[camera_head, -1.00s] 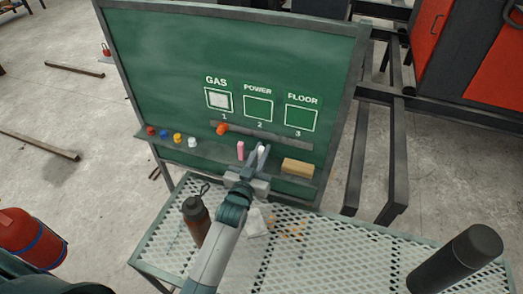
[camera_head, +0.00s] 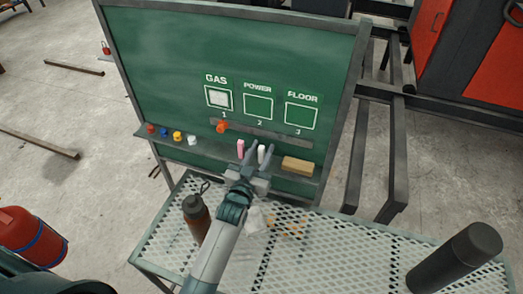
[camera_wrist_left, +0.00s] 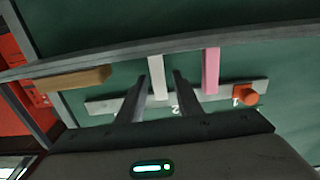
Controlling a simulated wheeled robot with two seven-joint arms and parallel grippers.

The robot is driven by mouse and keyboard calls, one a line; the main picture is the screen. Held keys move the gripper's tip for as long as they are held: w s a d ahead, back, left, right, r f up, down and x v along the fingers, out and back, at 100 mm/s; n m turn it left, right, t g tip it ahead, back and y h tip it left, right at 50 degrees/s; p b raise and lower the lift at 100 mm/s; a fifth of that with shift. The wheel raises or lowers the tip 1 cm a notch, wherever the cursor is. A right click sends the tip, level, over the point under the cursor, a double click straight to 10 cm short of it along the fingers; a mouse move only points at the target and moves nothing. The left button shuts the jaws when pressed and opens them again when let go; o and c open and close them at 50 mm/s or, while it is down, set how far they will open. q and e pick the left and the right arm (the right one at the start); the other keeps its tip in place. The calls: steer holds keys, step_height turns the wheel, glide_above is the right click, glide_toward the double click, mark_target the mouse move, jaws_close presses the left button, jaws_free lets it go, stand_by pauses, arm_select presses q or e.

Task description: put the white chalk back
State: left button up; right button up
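The white chalk (camera_head: 261,153) stands upright at the chalkboard's tray (camera_head: 215,154), right of the pink chalk (camera_head: 241,148). My left gripper (camera_head: 261,150) is open around the white chalk, one finger on each side. In the left wrist view the white chalk (camera_wrist_left: 157,78) shows between the spread fingertips (camera_wrist_left: 159,82), with a visible gap to each. The pink chalk (camera_wrist_left: 210,70) is outside the fingers there. My right gripper is not in view.
A tan eraser (camera_head: 298,165) lies on the tray to the right. An orange knob (camera_head: 222,126) sits on the rail under box 1. Several small coloured pieces sit on the tray's left.

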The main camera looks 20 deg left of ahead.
arm_select(q)
steer(key=shift+r, duration=0.15)
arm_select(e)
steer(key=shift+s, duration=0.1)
